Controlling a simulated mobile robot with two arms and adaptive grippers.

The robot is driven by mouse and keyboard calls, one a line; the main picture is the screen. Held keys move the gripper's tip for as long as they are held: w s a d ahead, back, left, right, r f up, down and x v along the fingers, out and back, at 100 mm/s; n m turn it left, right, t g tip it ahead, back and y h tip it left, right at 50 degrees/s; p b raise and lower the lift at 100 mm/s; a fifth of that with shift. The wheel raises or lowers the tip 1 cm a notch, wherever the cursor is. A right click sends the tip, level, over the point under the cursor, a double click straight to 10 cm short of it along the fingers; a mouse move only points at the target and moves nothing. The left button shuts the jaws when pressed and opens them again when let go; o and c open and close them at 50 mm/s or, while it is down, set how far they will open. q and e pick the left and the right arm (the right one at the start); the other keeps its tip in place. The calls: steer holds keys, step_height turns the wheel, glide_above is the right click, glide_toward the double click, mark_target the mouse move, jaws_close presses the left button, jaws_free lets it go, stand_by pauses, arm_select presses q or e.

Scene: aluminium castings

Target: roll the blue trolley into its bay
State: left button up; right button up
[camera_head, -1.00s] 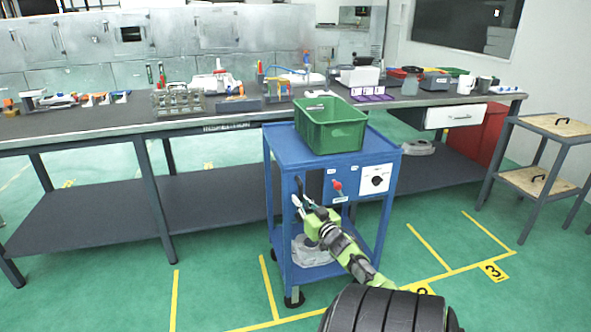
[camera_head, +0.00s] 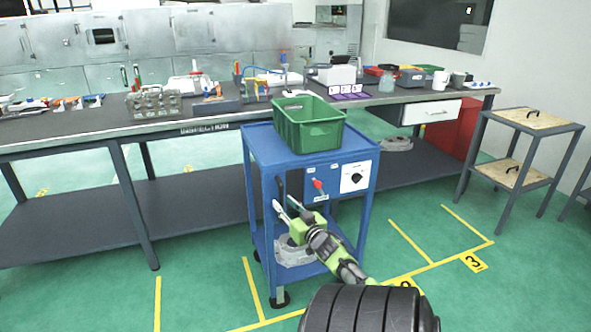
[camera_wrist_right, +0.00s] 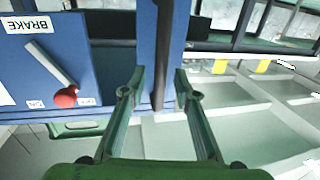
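The blue trolley (camera_head: 308,172) stands in front of the long bench, between yellow floor lines. A green crate (camera_head: 310,136) sits on its top. Its front panel has a red-knobbed brake lever (camera_head: 318,184) and a black dial. The knob also shows in the right wrist view (camera_wrist_right: 66,97), by a BRAKE label. My right gripper (camera_head: 284,208) is at the dark upright handle at the panel's left. In the right wrist view my gripper's fingers (camera_wrist_right: 157,85) are apart, with the handle (camera_wrist_right: 160,50) between them and gaps on both sides. My left gripper is out of view.
The bench (camera_head: 190,128) carries racks and tools. A wooden-topped stand (camera_head: 530,120) is at the right. Yellow lines (camera_head: 410,242) mark floor bays, one labelled 3 (camera_head: 474,262). Green floor is clear to the right and front left.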

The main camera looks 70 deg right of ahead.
steer(key=v, duration=0.9)
steer(key=shift+s, duration=0.2)
steer(key=shift+a, duration=0.15)
